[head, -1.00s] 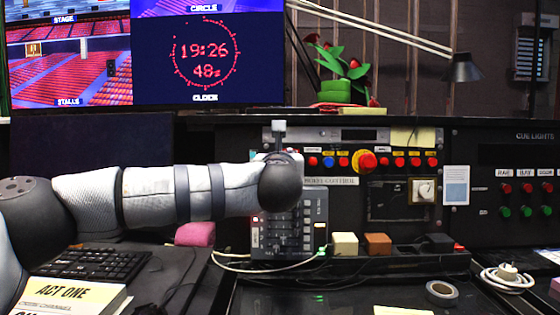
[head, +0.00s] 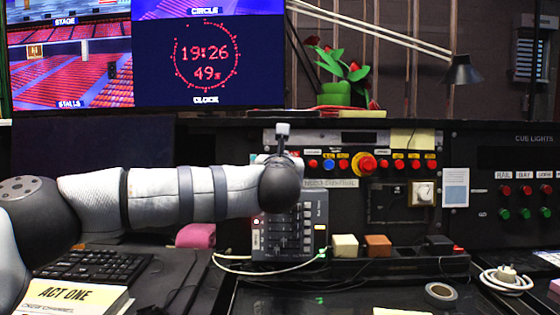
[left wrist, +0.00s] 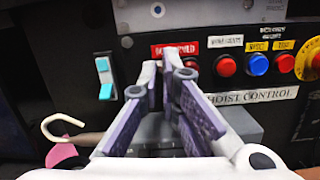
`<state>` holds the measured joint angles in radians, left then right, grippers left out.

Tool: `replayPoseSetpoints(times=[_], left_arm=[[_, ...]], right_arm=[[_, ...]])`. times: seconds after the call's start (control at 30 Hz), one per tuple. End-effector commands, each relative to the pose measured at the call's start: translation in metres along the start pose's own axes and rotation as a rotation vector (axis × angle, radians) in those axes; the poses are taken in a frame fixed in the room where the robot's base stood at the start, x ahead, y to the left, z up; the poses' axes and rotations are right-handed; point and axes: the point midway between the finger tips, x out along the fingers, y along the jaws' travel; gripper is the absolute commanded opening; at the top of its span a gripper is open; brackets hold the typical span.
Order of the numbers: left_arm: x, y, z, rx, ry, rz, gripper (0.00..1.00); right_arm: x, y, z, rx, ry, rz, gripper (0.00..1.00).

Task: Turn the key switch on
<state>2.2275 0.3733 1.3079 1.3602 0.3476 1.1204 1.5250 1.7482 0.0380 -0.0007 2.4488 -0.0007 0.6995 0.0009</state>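In the left wrist view the left gripper (left wrist: 162,66) points at the console panel (left wrist: 140,22). Its two purple-padded fingers stand close together, with a narrow gap between them. Their tips are just below a red label (left wrist: 182,48) and cover the spot beneath it. I cannot make out a key or key switch; one may be hidden behind the fingers, and I cannot tell whether they touch anything. My right gripper is not in view.
A rocker switch (left wrist: 104,78) is left of the fingers. Red buttons, a blue button and a large red knob on a yellow ring (head: 364,164) lie to the right. A keyboard (head: 95,265) and book (head: 75,297) lie left.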

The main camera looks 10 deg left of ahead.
Motion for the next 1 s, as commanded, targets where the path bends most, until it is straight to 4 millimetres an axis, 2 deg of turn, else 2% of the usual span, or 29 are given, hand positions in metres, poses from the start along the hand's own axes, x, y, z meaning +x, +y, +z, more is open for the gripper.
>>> replayPoseSetpoints(times=[0.17,0.5,1.0], left_arm=[[-0.002,0.0,0.006,0.131,-0.005,-0.018,0.0],[-0.003,-0.002,0.005,0.45,-0.005,-0.065,0.0],[-0.001,-0.005,-0.001,0.921,0.0,-0.136,0.0]], right_arm=[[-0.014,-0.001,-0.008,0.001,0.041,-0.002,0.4],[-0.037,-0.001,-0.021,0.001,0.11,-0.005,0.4],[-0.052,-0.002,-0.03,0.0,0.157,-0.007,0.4]])
